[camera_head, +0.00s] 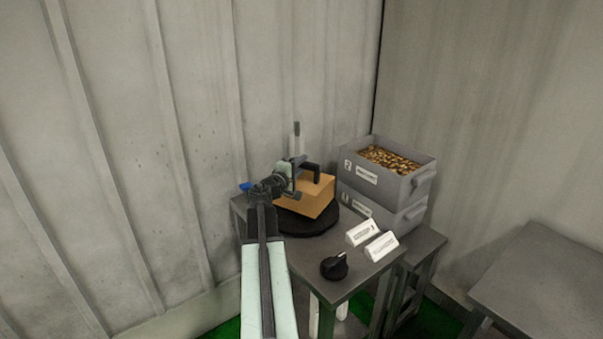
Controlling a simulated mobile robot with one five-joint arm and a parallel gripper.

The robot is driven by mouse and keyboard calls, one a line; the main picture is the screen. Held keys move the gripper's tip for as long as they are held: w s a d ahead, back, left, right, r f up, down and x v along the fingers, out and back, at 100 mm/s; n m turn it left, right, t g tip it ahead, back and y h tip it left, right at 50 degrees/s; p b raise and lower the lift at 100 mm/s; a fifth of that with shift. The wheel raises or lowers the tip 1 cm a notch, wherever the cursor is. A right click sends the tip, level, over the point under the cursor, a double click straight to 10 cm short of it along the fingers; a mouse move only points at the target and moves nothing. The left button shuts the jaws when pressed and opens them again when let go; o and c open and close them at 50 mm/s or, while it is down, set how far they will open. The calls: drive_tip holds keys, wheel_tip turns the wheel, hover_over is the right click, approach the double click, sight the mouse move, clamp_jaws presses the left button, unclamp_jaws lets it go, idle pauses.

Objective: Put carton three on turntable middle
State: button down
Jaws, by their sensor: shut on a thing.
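An orange-brown carton (309,197) is at the black round turntable (316,225) on the small grey table. I cannot read any number on the carton. A dark handle shows at its top. My gripper (298,174) is at the carton's upper left side and is shut on it. My arm reaches in from the bottom of the view and hides the left part of the turntable. The carton appears to be over or on the turntable; whether it rests there I cannot tell.
Two stacked grey bins (405,186) stand right of the turntable, the top one full of small brown pieces. Two white label blocks (381,246) and a black knob (334,266) are on the table's front. Another grey table (545,285) stands at lower right. Corrugated walls close in behind.

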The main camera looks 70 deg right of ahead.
sight(301, 177)
drive_tip(key=shift+w+d+f, duration=0.15)
drive_tip(key=shift+w+d, duration=0.15)
drive_tip(key=shift+d, duration=0.3)
drive_tip(key=shift+w+a+f+b, duration=0.1)
drive_tip(key=shift+f+b, duration=0.4)
drive_tip(key=shift+b, duration=0.1)
wheel_tip(301, 177, down, 2)
drive_tip(key=shift+f+b, duration=0.2)
drive_tip(key=shift+b, duration=1.05)
drive_tip(key=shift+f, duration=0.15)
drive_tip(key=c, duration=1.2)
unclamp_jaws()
